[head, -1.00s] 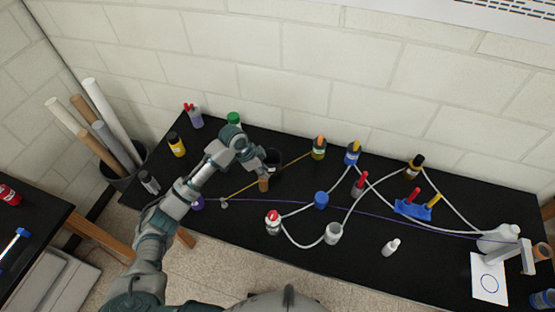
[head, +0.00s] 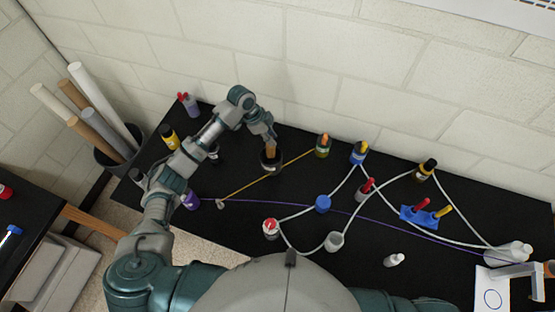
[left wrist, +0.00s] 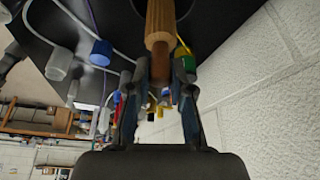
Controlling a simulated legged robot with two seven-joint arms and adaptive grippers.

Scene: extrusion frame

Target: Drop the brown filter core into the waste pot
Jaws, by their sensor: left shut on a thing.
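My left gripper (head: 270,139) is shut on the brown filter core (head: 269,152). The core also shows in the left wrist view (left wrist: 160,22), gripped by one end and pointing away from the fingers. The dark waste pot (head: 271,167) stands on the black table under the gripper. The core's far end is over the pot's mouth; whether it reaches inside the rim I cannot tell. My right gripper is not in view.
On the black table, an orange-topped bottle (head: 323,145) stands right of the pot. A white wall rises behind.

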